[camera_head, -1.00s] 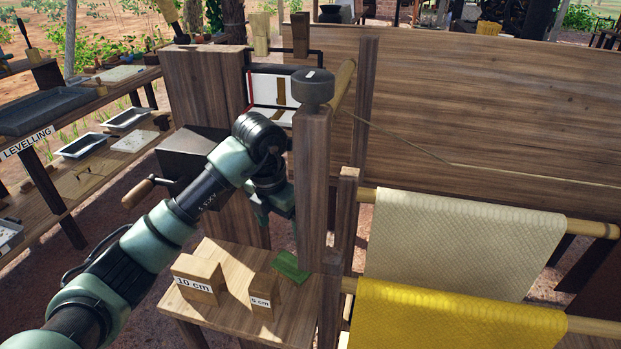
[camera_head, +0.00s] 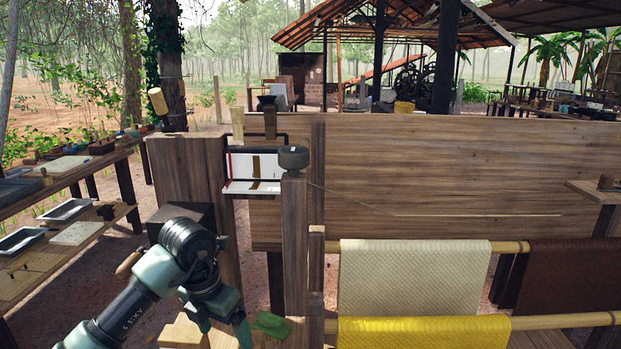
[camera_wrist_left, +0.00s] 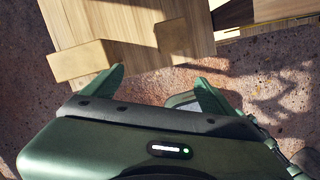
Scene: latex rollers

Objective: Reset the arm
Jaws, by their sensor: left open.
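My left arm comes in from the lower left in the head view. My left gripper (camera_head: 222,325) hangs at its end, pointing down near the small wooden table. In the left wrist view its two green fingers (camera_wrist_left: 158,85) stand well apart with nothing between them. A wooden block (camera_wrist_left: 82,62) lies beyond the left finger, and a second block (camera_wrist_left: 170,38) lies further off on the table top (camera_wrist_left: 130,20). In the head view a block (camera_head: 182,334) and a green piece (camera_head: 270,324) show beside the gripper. My right gripper is in neither view.
A tall wooden post (camera_head: 294,240) stands close right of the gripper. A dark box with a crank handle (camera_head: 130,263) is behind the arm. Cream (camera_head: 410,280) and yellow (camera_head: 420,331) sheets hang on poles at right. Shelves with trays (camera_head: 66,210) stand at left.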

